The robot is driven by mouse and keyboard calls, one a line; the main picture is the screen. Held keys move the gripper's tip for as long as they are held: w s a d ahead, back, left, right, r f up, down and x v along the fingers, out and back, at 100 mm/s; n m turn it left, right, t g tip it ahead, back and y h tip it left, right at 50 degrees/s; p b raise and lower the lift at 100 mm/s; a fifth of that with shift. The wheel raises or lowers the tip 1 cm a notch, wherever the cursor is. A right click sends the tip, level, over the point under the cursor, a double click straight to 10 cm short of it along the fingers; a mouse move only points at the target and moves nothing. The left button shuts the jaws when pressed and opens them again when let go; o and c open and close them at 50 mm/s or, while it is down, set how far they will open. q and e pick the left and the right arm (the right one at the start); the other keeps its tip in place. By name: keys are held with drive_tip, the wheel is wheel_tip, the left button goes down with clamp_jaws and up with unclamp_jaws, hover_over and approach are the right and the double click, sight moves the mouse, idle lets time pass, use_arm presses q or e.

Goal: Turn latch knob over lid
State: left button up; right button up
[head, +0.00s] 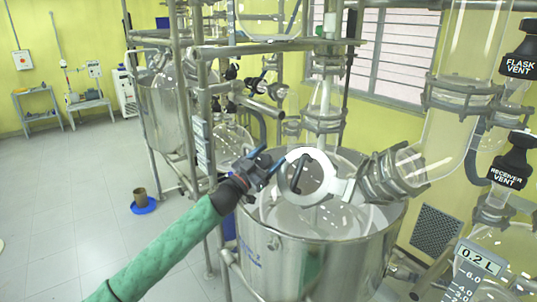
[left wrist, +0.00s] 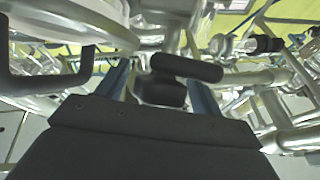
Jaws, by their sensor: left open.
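A white ring-shaped lid (head: 331,181) with a dark handle (head: 298,178) stands open-faced over the steel reactor vessel. My left gripper (head: 268,160), with blue fingers, is at the left edge of this lid. In the left wrist view, the black latch knob (left wrist: 186,68), a short bar on a dark block, shows between the two blue fingers of the left gripper (left wrist: 160,85). The fingers are apart, one on each side of it, and I see no clear grip. A dark curved handle (left wrist: 45,80) is at the left there. My right gripper is not in view.
The steel vessel (head: 290,262) fills the lower middle. Metal frame posts (head: 203,130) stand just left of it. Glass pipes (head: 445,120) and a black receiver vent knob (head: 511,160) crowd the right. Clear floor (head: 70,200) lies at the left.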

use_arm(q)
drive_tip(key=shift+c, duration=0.2)
drive_tip(key=c, duration=1)
drive_tip(key=shift+o, duration=0.2)
